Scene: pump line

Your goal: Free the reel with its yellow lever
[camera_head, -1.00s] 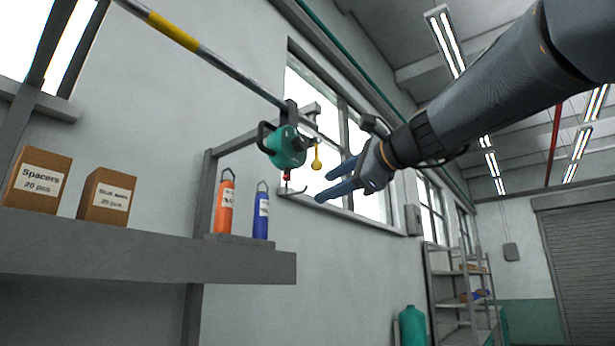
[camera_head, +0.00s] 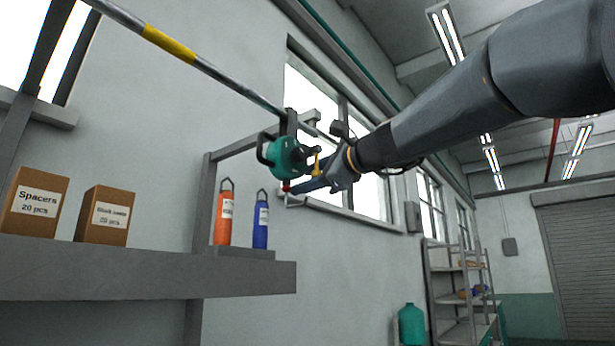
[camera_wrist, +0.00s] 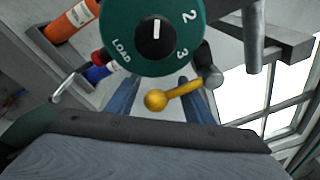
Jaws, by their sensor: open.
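The teal reel (camera_head: 289,157) hangs under the overhead rail (camera_head: 200,62). In the wrist view its round face (camera_wrist: 155,32) carries a dial with the marks LOAD, 2 and 3, and a white pointer line. The yellow lever (camera_head: 317,165) has a ball end and sticks out at the reel's lower right; it also shows in the wrist view (camera_wrist: 180,93). My gripper (camera_head: 311,172) is open at the lever. In the wrist view its blue fingers (camera_wrist: 160,98) stand on either side of the lever, which lies across the space between them. I cannot tell whether they touch it.
An orange cylinder (camera_head: 223,215) and a blue cylinder (camera_head: 261,222) stand on the dark shelf (camera_head: 240,278) below. Two cardboard boxes (camera_head: 37,203) stand at its left. A grey bracket (camera_head: 206,190) rises beside the reel. A metal hook (camera_wrist: 65,90) hangs near the reel.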

